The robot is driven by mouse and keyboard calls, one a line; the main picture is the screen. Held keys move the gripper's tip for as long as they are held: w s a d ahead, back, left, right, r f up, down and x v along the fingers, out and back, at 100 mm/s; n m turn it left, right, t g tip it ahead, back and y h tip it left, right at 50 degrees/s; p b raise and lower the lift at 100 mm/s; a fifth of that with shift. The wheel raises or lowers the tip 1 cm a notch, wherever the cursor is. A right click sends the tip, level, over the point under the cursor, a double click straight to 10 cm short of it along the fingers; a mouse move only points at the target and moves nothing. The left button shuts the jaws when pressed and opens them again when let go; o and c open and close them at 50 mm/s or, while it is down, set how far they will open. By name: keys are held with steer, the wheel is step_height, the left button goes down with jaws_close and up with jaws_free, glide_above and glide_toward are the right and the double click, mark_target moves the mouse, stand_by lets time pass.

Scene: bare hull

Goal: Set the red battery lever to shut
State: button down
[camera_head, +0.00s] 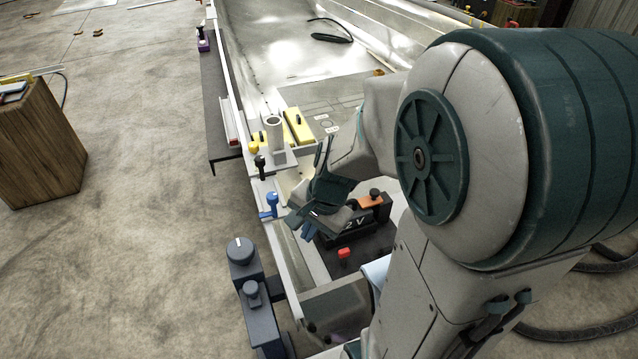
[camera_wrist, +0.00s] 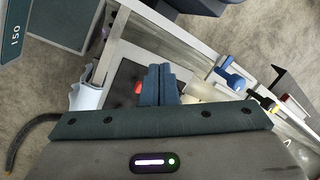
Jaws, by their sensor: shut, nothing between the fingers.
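The red battery lever (camera_head: 344,253) shows as a small red knob on the dark surface in front of the black battery (camera_head: 372,222) marked "2 V". In the wrist view the red lever (camera_wrist: 138,88) is just left of my fingertips. My gripper (camera_head: 309,231) is shut and empty, left of the battery and up and left of the red lever in the head view. In the wrist view my gripper (camera_wrist: 161,72) points toward the dark surface, its two fingers together. The fingers seem apart from the lever; their height above it is hard to tell. The lever's base is not clear.
A blue lever (camera_head: 269,204), a black one (camera_head: 260,165) and a yellow one (camera_head: 254,147) line the hull's left edge. Dark blue knobbed units (camera_head: 243,258) sit at the lower left. Open floor lies left.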

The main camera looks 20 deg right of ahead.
step_height(320, 180, down, 2)
steer(key=w+d+m+p, duration=0.2)
steer(key=w+d+m, duration=0.1)
steer(key=m, duration=0.4)
steer(key=m+g+h+p, duration=0.1)
steer(key=m+h+p, duration=0.35)
steer(key=m, duration=1.35)
glide_toward(344, 253)
steer(key=s+d+r+y+p, duration=0.2)
steer(key=s+r, duration=0.1)
steer(key=s, duration=0.2)
steer(key=f+b, duration=0.4)
steer(key=f, duration=0.1)
steer(key=f+b, duration=0.4)
steer(key=f, duration=0.1)
steer(key=shift+w+d+f, duration=0.15)
steer(key=shift+d+f, duration=0.05)
steer(key=shift+f, duration=0.1)
steer(key=w+p, duration=0.2)
steer(key=w, duration=0.1)
steer(key=shift+a+r+p, duration=0.1)
steer(key=shift+r+p, duration=0.05)
steer(key=shift+p, duration=0.15)
steer(key=shift+w+f, duration=0.2)
steer(key=shift+w, duration=0.3)
